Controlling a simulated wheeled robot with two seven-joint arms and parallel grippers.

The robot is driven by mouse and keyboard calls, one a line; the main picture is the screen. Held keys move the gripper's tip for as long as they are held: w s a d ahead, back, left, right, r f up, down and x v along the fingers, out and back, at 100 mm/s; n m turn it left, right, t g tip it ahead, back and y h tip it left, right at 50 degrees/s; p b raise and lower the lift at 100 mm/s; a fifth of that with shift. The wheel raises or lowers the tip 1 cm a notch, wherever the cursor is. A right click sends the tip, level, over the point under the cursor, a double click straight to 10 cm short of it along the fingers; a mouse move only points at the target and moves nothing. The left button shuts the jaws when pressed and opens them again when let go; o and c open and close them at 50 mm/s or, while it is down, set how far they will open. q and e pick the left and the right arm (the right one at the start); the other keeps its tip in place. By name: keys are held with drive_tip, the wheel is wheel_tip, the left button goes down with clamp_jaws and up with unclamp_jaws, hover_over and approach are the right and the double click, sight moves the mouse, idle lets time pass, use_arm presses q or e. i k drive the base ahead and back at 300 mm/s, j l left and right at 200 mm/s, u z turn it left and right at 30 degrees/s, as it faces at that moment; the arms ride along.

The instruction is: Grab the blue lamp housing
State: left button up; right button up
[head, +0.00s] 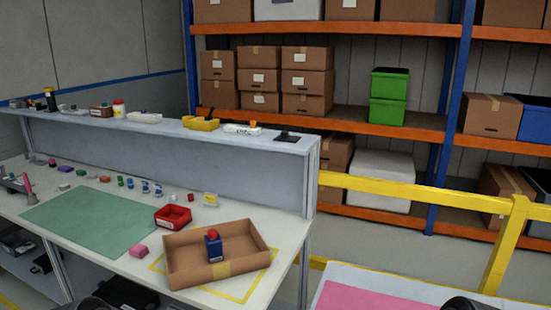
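The blue lamp housing (214,249) stands upright inside an open cardboard box (186,280) near the front right of the workbench. A red dome (212,234) sits on top of it. Its lower part is partly hidden by the box's front wall. No gripper fingers show in the head view. Dark rounded parts are cut off at the bottom edge, left of centre and at the right, and I cannot tell what they are. Nothing is seen touching the housing.
The box stands over a yellow taped outline (158,263) on the workbench. A raised shelf (160,130) with small items runs behind. A yellow rail (370,188) stands to the right.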

sight(214, 247)
drive_tip(key=z, duration=0.45)
drive_tip(key=j+z, duration=0.45)
drive_tip(key=j, duration=0.3)
drive_tip(key=k+j+z, duration=0.1)
drive_tip(key=j+z, duration=0.35)
drive_tip(key=j, duration=0.35)
drive_tip(key=k+j, duration=0.1)
drive_tip(key=j, duration=0.4)
drive_tip(key=k+j, duration=0.1)
drive_tip(key=j, duration=0.4)
